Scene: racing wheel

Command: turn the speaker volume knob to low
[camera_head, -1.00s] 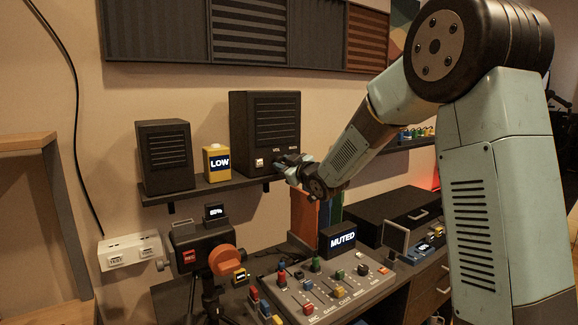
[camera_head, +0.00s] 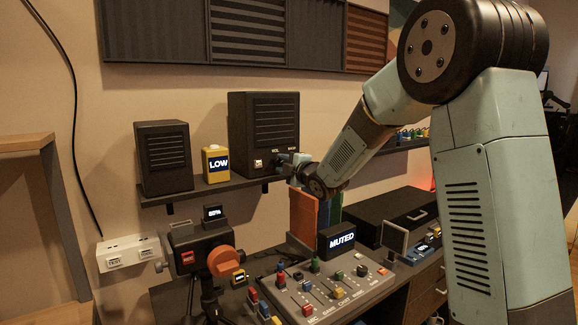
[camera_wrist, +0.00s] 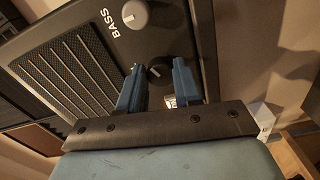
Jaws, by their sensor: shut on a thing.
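The right speaker (camera_head: 263,120) is a tall dark box on the wall shelf, with VOL and BASS labels low on its front. In the wrist view, the dark volume knob (camera_wrist: 158,70) with a pale mark sits between the two blue fingers of my gripper (camera_wrist: 158,84), shut on it. A yellow box (camera_head: 216,164) beside the speaker displays LOW.
A smaller left speaker (camera_head: 164,158) shares the shelf (camera_head: 218,187). A small light switch (camera_head: 258,163) is left of my gripper. Below are a mixer (camera_head: 322,286), a MUTED display (camera_head: 342,240) and a camera-like device (camera_head: 196,250).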

